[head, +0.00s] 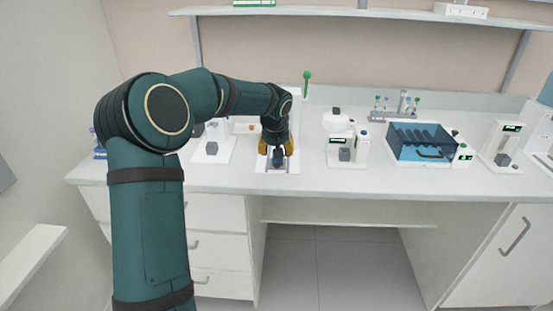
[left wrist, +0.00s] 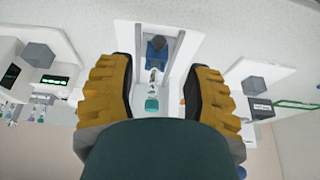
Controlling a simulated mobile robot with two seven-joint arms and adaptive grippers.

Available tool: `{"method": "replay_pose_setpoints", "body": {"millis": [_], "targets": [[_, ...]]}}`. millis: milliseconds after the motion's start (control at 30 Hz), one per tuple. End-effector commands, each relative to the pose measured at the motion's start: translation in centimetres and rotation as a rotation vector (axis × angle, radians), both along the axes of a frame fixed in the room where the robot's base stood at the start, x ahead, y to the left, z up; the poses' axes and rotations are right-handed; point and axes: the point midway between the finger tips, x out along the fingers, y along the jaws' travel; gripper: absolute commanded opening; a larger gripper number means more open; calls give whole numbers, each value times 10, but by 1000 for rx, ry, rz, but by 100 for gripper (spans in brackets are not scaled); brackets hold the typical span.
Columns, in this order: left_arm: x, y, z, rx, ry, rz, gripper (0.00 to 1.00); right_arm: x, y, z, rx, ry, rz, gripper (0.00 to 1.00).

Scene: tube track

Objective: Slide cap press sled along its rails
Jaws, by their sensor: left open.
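The yellow fingers of my left gripper (left wrist: 158,68) are open, one on each side of the rails, with nothing between the pads. Contact cannot be told. My right gripper is out of view.
A white device (head: 212,146) stands left of the press and another (head: 346,150) stands right of it. A green-knobbed lever (head: 307,76) rises behind. A blue-tinted bath (head: 422,150) is further right. Bare counter (head: 310,180) lies in front.

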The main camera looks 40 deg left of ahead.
Motion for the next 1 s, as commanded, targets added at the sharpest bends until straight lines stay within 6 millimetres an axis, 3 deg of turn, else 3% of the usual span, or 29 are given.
{"method": "replay_pose_setpoints", "body": {"millis": [233,800,933,1000], "targets": [[-9,-5,24,0,2,0,51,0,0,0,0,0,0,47],[-10,-6,26,-2,3,0,51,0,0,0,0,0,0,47],[-8,-15,15,-17,7,-23,51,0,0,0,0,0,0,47],[-6,-30,-4,-42,15,-62,51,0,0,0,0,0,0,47]]}}
